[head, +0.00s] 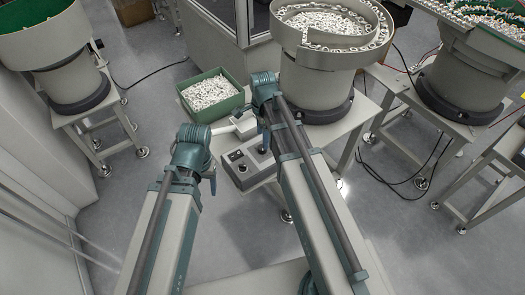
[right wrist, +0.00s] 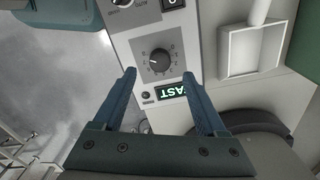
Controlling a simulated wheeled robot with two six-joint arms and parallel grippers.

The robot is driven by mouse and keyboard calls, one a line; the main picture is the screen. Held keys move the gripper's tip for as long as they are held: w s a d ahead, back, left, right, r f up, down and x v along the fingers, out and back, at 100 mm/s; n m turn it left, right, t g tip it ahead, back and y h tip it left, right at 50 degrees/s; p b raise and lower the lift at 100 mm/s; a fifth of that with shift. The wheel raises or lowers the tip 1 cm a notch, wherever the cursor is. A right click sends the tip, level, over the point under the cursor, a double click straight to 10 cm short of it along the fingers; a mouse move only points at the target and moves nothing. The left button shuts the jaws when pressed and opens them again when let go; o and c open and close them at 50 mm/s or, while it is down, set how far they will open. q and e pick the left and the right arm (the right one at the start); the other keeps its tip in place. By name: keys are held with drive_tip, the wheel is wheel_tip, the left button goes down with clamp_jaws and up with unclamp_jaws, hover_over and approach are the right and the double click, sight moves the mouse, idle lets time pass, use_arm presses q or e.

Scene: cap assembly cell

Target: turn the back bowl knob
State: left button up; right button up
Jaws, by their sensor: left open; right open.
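A grey control box (head: 246,166) stands on the low table beside the bowl feeder. In the right wrist view a round black knob (right wrist: 159,61) with a scale around it sits on the box's panel. A second knob (right wrist: 122,2) is cut off at the top edge. I cannot tell from labels which is the back bowl knob. My right gripper (right wrist: 158,76) is open and empty, its fingertips pointing toward the round knob from either side, apart from it. My left gripper (head: 212,184) hangs low left of the box, small and partly hidden by its arm.
A lit display (right wrist: 172,91) reading FAST upside down and a black rocker switch (right wrist: 172,3) share the panel. A green bin (head: 210,96) of white parts and a bowl feeder (head: 318,75) stand behind. A pale square tray (right wrist: 252,50) lies beside the box.

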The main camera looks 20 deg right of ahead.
sight(262, 149)
wheel_tip(262, 149, down, 5)
drive_tip(key=b, duration=0.4)
drive_tip(key=shift+f, duration=0.2)
clamp_jaws()
